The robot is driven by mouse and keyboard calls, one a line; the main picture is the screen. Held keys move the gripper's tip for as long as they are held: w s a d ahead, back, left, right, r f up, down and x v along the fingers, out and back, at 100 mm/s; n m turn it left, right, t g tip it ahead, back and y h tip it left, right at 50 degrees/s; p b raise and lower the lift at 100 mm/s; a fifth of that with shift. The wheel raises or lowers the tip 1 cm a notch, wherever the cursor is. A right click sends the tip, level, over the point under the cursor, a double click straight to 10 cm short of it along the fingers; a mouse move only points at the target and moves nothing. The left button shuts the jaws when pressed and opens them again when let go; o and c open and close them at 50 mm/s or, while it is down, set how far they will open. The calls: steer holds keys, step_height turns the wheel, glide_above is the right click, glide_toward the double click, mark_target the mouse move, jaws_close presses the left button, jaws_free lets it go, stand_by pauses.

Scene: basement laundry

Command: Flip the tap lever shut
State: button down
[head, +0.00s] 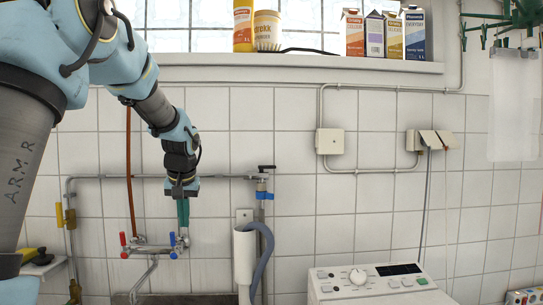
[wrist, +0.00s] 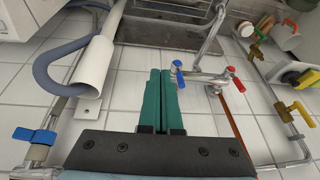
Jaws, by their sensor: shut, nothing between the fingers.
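My gripper (head: 183,224) is shut and empty, its green fingers pointing down in front of the tiled wall. In the wrist view the closed fingers (wrist: 161,74) end just left of the blue tap handle (wrist: 179,75); I cannot tell whether they touch. The wall tap (head: 152,250) has a red handle (head: 123,240) on the left and blue handles (head: 174,247) on the right, below the fingers. A yellow lever (head: 59,215) is on the left pipe.
A white drain pipe (head: 244,265) with a grey hose (head: 266,245) stands right of the tap. A washing machine (head: 370,285) is at lower right. A sink (wrist: 180,32) lies below the tap. Cartons (head: 375,35) stand on the windowsill.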

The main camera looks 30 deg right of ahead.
steer(key=w+d+r+t+h+p, duration=0.1)
steer(key=d+r, duration=0.5)
steer(key=d, duration=0.3)
steer(key=w+d+r+t+p, duration=0.1)
steer(key=w+d+r, duration=0.1)
steer(key=d+r, duration=0.6)
steer(key=h, duration=0.1)
glide_toward(271, 160)
steer(key=s, duration=0.1)
steer(key=s+a, duration=0.1)
steer(key=s+p, duration=0.1)
steer(key=shift+s+a+f+m+t, duration=0.1)
steer(key=shift+s+a+m+t, duration=0.2)
steer(key=shift+a+t, duration=0.1)
steer(key=p+x, duration=0.3)
steer(key=x, duration=0.7)
steer(key=shift+d+p, duration=0.15)
steer(key=shift+p, duration=0.15)
steer(key=shift+h+b, duration=0.4)
steer(key=shift+b, duration=0.25)
steer(key=shift+m, duration=0.3)
